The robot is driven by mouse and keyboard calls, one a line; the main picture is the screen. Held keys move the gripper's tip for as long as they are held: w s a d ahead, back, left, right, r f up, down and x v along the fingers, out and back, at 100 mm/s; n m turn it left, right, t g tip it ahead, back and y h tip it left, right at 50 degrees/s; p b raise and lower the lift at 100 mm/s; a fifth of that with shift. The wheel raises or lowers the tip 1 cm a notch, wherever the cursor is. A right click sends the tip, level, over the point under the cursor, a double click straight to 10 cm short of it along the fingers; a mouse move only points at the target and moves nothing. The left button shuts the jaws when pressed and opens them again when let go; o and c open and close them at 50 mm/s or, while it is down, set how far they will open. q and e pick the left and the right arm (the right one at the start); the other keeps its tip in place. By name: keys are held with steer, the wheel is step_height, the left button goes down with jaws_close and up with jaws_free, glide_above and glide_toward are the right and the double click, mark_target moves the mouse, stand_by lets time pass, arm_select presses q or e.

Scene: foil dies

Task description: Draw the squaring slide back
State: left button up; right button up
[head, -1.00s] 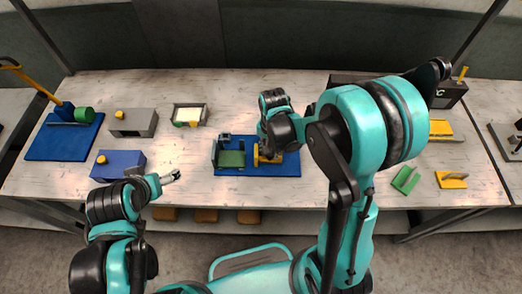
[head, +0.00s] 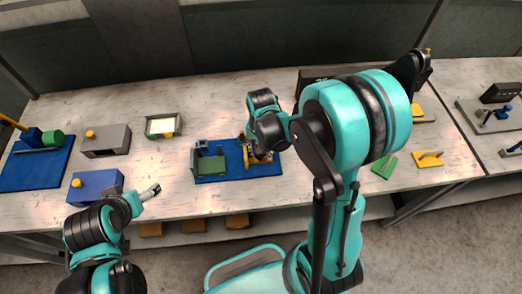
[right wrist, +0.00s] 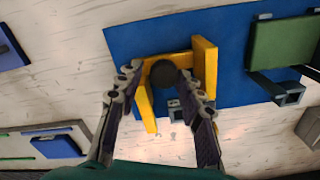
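The yellow squaring slide (head: 262,168) sits on the right part of a blue base plate (head: 228,176). In the right wrist view the slide (right wrist: 205,66) is a yellow frame with a dark round knob (right wrist: 163,74). My right gripper (right wrist: 161,78) has its fingers apart, one on each side of the knob; I cannot tell whether they touch it. In the head view my right gripper (head: 256,153) partly hides the slide. A green block (head: 210,166) stands left of the slide, with a gap between them. My left gripper (head: 151,191) hangs near the table's front left, away from the fixture.
A grey box (head: 106,141), a blue box (head: 95,185) and a small tray (head: 163,126) stand on the left. A blue press base (head: 35,168) lies at far left. Green (head: 385,165) and yellow (head: 428,159) handled pieces lie on the right. Table before the fixture is clear.

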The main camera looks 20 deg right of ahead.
step_height(320, 180, up, 12)
stand_by(0.6)
stand_by(0.4)
steer(key=s+a+f+n+t+b, duration=0.2)
steer(key=s+f+n+t+b, duration=0.2)
steer(key=s+n+t+b, duration=0.3)
steer(key=shift+s+n+b, duration=0.3)
steer(key=shift+s+n, duration=0.1)
steer(key=shift+s, duration=0.25)
stand_by(0.5)
